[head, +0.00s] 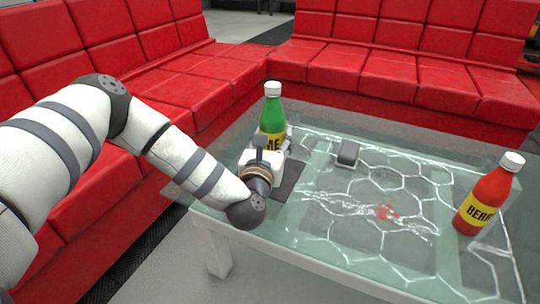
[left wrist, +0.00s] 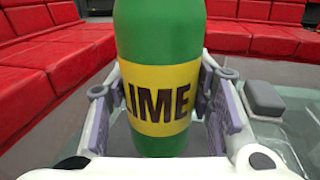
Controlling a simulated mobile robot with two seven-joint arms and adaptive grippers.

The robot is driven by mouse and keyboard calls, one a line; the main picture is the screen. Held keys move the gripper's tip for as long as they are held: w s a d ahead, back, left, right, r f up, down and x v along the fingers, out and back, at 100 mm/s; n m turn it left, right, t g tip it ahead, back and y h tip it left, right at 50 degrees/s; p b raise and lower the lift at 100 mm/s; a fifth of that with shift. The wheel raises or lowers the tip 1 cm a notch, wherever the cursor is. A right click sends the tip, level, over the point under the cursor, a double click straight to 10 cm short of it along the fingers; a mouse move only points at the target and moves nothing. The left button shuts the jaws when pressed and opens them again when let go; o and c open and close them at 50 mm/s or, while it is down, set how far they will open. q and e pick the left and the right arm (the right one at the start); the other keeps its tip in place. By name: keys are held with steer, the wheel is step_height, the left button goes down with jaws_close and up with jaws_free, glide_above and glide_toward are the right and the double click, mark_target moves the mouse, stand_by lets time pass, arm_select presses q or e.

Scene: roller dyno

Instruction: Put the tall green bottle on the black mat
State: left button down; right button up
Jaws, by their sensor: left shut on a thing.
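The tall green bottle (head: 271,112) has a white cap and a yellow label, and stands upright at the left part of the glass table. In the left wrist view the bottle (left wrist: 160,45) fills the middle, its label reading "LIME". My left gripper (head: 272,143) is shut on the bottle at label height, with a finger (left wrist: 222,100) on each side. The black mat (head: 288,180) shows as a dark patch on the table beside and below my gripper, partly hidden by it. Whether the bottle's base touches the mat or table is hidden. My right gripper is not in view.
A red bottle (head: 485,195) with a white cap stands at the table's right. A small dark grey box (head: 348,152) lies near the table's middle and also shows in the left wrist view (left wrist: 263,97). Red sofas (head: 400,70) border the glass table (head: 330,235) behind and left.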

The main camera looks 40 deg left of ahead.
arm_select(q)
steer(key=shift+w+a+f, duration=0.1)
steer(key=shift+a+f, duration=0.45)
steer(key=shift+f, duration=0.05)
step_height(320, 180, down, 4)
steer(key=shift+a+r+b, duration=0.15)
steer(key=shift+r+b, duration=0.05)
steer(key=shift+b, duration=0.65)
steer(key=shift+r, duration=0.2)
steer(key=shift+f, duration=0.15)
steer(key=c, duration=0.8)
jaws_free()
